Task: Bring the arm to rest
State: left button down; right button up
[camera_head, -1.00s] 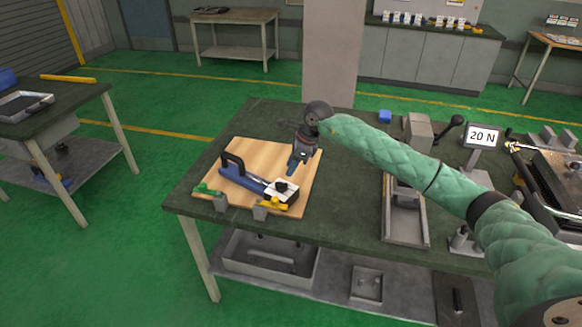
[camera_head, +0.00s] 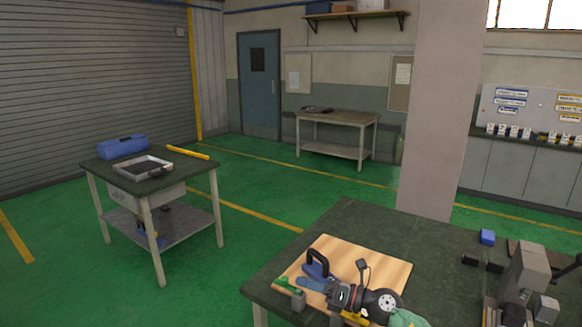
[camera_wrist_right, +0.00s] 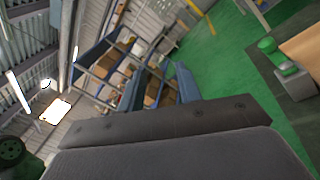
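My right arm reaches in from the lower right of the head view, with its green sleeve at the bottom edge. My right gripper (camera_head: 312,284) is over the wooden board (camera_head: 385,266), its blue fingers pointing left. In the right wrist view, the two blue fingers (camera_wrist_right: 158,88) stand apart with nothing between them. A blue tool with a black handle (camera_head: 314,258) lies on the board, partly hidden behind my gripper. My left gripper is not in view.
The board lies on a dark green workbench (camera_head: 365,222). A blue block (camera_head: 487,237) and a grey machine (camera_head: 525,272) are to the right. A side table (camera_head: 185,180) with a metal tray (camera_head: 142,167) stands at the left, with open green floor between.

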jog(key=s+d+f+m+t+h, duration=0.45)
jog(key=d+m+h, duration=0.35)
jog(key=m, duration=0.8)
jog(key=s+d+f+m+t+h, duration=0.5)
jog(key=m+h, duration=0.4)
jog(key=m, duration=0.7)
jog(key=s+d+f+m+g, duration=0.2)
jog(key=s+f+m+g, duration=0.35)
jog(key=s, duration=0.75)
jog(key=s+d+f+m+g, duration=0.2)
jog(key=s+f+g, duration=0.5)
jog(key=s+f, duration=0.5)
jog(key=s+a+f+g, duration=0.1)
jog(key=s+f, duration=0.1)
jog(key=f, duration=0.9)
jog(key=s+a+f+g, duration=0.1)
jog(key=s+f, duration=0.1)
jog(key=f, duration=1)
jog(key=s+a+f, duration=0.2)
jog(key=f, duration=0.9)
jog(key=shift+s+f+g, duration=0.35)
jog(key=shift+f+g, duration=0.05)
